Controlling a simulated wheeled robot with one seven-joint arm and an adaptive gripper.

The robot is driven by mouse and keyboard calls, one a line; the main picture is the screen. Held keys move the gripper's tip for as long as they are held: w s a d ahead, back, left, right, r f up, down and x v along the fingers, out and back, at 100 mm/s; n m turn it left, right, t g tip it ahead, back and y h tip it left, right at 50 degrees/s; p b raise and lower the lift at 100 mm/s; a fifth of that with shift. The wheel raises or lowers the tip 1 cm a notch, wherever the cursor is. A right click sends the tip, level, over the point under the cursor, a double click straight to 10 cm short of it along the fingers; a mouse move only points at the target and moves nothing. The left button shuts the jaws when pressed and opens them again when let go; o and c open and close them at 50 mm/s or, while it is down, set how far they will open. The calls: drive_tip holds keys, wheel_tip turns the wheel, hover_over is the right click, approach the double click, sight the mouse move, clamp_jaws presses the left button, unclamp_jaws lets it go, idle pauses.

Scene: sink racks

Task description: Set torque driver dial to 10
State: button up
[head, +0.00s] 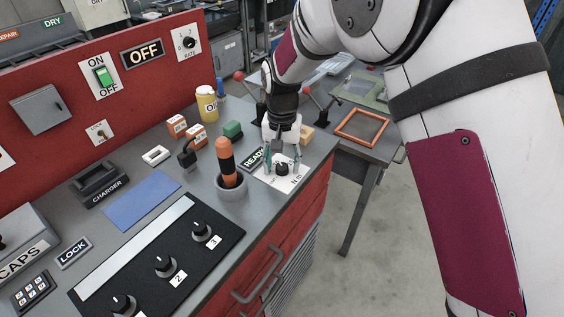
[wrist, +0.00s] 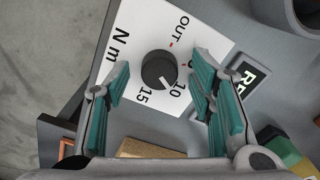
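The dial is a black round knob (wrist: 159,68) on a white plate (wrist: 131,35) marked N m, OUT, 10 and 15; another mark is partly hidden by a finger. The knob also shows in the head view (head: 282,169), near the counter's right edge. In the head view my gripper (head: 283,158) is low over the plate. An orange and black driver handle (head: 226,157) stands in a grey cup (head: 231,192) left of the dial.
A READY sign (head: 253,159) lies beside the plate. A green block (head: 232,130) and a tan block (head: 306,134) stand behind. A black panel with three numbered knobs (head: 164,265) is nearer the front.

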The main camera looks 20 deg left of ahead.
sight(282, 166)
wheel_tip(282, 166, up, 12)
idle(0.6)
drive_tip(key=s+d+r+t+y, duration=0.1)
drive_tip(key=s+d+r, duration=0.2)
drive_tip(key=d+r, duration=0.5)
drive_tip(key=s+d+r+t, duration=0.1)
drive_tip(key=s+d+r, duration=0.25)
drive_tip(key=d, duration=0.75)
drive_tip(key=s+d+m+t+h, duration=0.1)
drive_tip(key=s+d+t, duration=0.2)
drive_tip(key=s+d, duration=1.2)
drive_tip(key=s, duration=0.3)
drive_tip(key=shift+s, duration=0.2)
